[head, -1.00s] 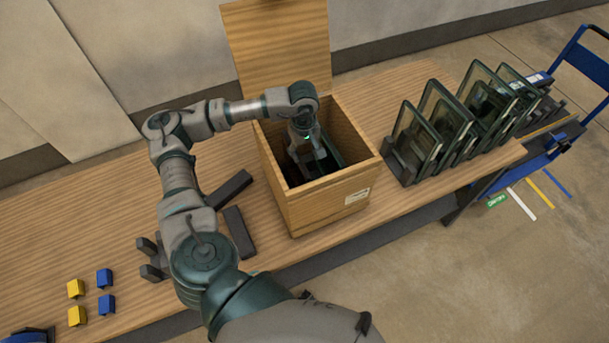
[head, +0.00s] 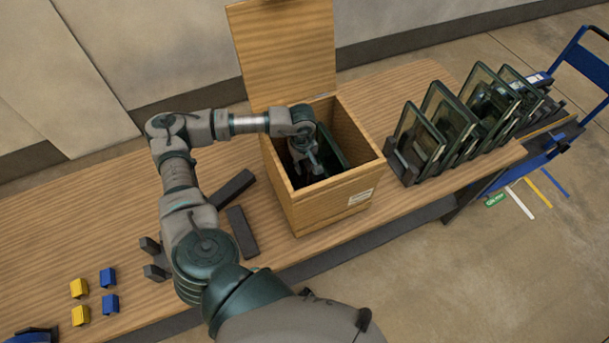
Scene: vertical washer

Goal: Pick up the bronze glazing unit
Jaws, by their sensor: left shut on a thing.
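A dark-framed glazing unit (head: 332,148) stands on edge inside the open wooden crate (head: 328,204); its lower part is hidden and I cannot make out a bronze tint. My left gripper (head: 311,166) reaches down into the crate from the left and is shut on this unit at its near side. The fingertips are partly hidden by the wrist and the crate's shadow. Other glazing units (head: 420,137) with dark green frames stand tilted in racks to the right of the crate.
The crate's lid (head: 283,52) stands open at the back. Dark blocks (head: 242,230) lie left of the crate, and small yellow (head: 79,288) and blue blocks (head: 107,278) lie at the front left. A blue trolley (head: 583,68) stands at the right. The table's far left is clear.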

